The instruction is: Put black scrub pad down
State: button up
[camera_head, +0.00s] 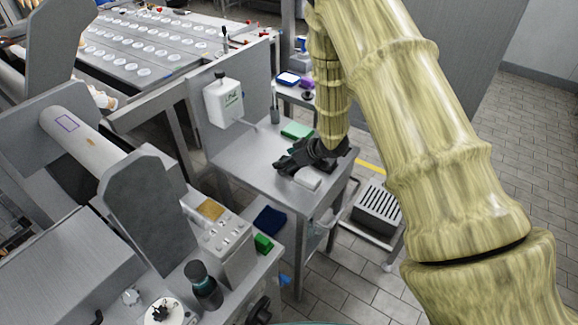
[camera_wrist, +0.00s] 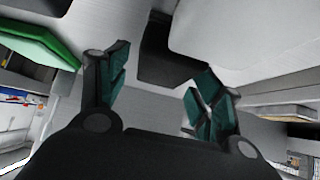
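The black scrub pad (camera_wrist: 168,62) lies on the grey metal table (camera_head: 243,160). In the wrist view it is just beyond and partly between the fingertips, close to the right finger. My gripper (camera_wrist: 162,75) has its teal-padded fingers spread apart, with a clear gap between the left finger and the pad. In the head view my gripper (camera_head: 290,163) is low over the right part of the table. A dark patch beside it there may be the pad, but I cannot tell it clearly from the gripper.
A white block (camera_head: 307,178) lies close by the gripper. A green pad (camera_head: 297,130) lies farther back on the table; it also shows in the wrist view (camera_wrist: 38,40). A white dispenser (camera_head: 223,102) hangs at the table's left. The table's left part is clear.

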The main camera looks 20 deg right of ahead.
jog(key=c, duration=0.7)
jog(key=shift+o, duration=0.2)
jog(key=shift+r, duration=0.1)
